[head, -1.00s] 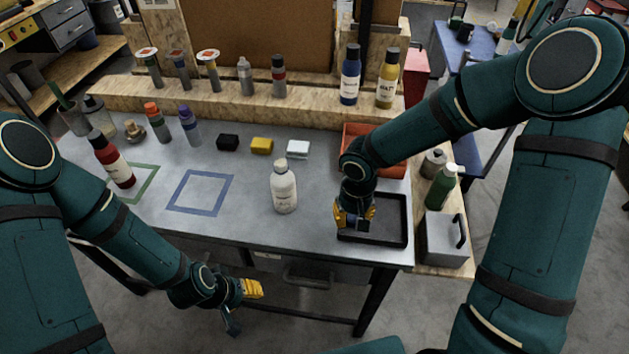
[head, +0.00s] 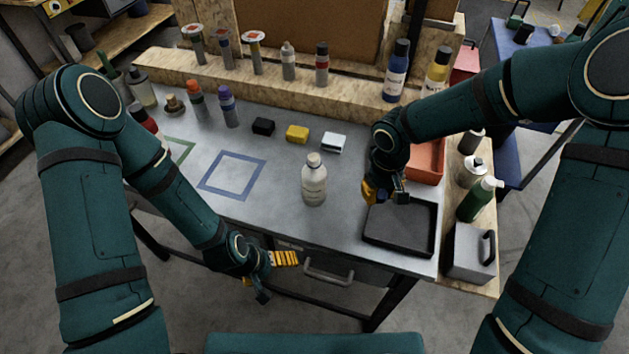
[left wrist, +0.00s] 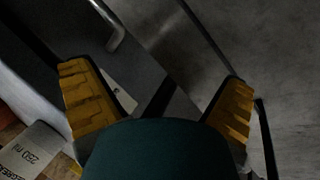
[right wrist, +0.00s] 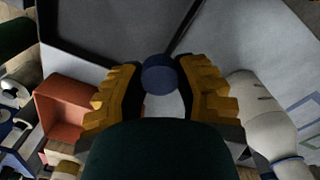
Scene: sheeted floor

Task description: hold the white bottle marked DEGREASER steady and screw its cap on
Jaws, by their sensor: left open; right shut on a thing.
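The white bottle (head: 314,184) stands upright on the grey table, near its front edge. Part of its label, with "250 ml", shows in the left wrist view (left wrist: 32,152), and its white body shows in the right wrist view (right wrist: 258,112). My left gripper (head: 279,277) is open and empty, in front of the table edge and below the bottle. My right gripper (head: 383,193) is right of the bottle, by the black tray's back left corner. It is shut on a round blue cap (right wrist: 158,75), held between its fingertips; the head view mostly hides this cap.
The black tray (head: 368,240) looks empty. An orange bin (head: 428,160) stands behind it. Black, yellow and white blocks (head: 333,142) lie behind the bottle. A blue taped square (head: 208,188) left of the bottle is clear. A green bottle (head: 476,203) stands at right.

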